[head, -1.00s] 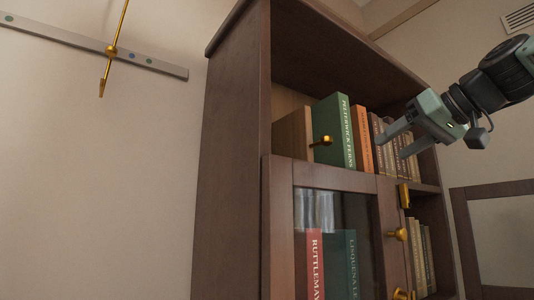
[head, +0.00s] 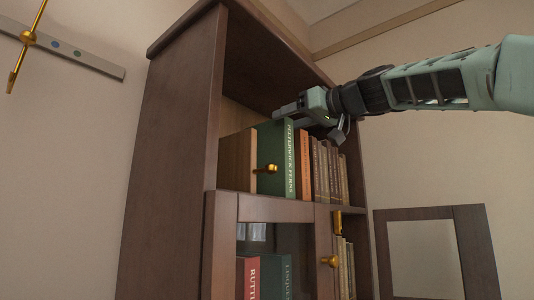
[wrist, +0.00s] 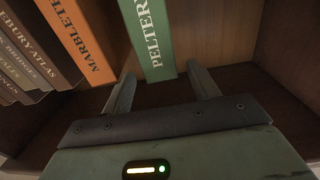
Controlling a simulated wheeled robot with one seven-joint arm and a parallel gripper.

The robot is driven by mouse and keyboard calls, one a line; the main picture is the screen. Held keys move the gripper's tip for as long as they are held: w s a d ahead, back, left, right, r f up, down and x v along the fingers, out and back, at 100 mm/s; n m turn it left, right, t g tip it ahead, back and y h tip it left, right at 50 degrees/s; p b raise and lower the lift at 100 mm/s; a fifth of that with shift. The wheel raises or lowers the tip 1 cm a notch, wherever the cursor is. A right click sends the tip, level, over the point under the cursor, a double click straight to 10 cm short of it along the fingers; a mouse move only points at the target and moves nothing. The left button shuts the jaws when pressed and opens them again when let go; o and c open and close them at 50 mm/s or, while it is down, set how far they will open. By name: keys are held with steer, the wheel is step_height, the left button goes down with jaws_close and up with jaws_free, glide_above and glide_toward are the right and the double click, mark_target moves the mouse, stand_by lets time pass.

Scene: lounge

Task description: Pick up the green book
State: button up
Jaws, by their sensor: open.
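The green book (head: 291,160) stands upright on the upper open shelf, with pale lettering on its spine. In the wrist view the green book (wrist: 151,45) shows inverted, its near end at the mouth of my gripper (wrist: 162,82). The fingers are open, one on each side of the book in the picture; contact cannot be told. In the head view my gripper (head: 288,114) is at the book's upper end, partly inside the shelf opening. An orange book (wrist: 80,40) stands beside the green book, close to one finger.
Several brown books (head: 328,172) stand beyond the orange one. A wooden block-like thing (head: 237,160) is on the green book's other side. Below is a glass door (head: 262,208) with red and green books behind it. A gold knob (head: 267,169) shows before the green book.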

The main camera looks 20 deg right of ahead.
mark_target(272, 124)
steer(key=p+x, duration=0.4)
steer(key=x, duration=0.2)
steer(key=shift+s+r, duration=0.1)
steer(key=shift+r, duration=0.05)
steer(key=shift+w+a, duration=0.15)
steer(key=shift+w, duration=0.1)
jaws_close()
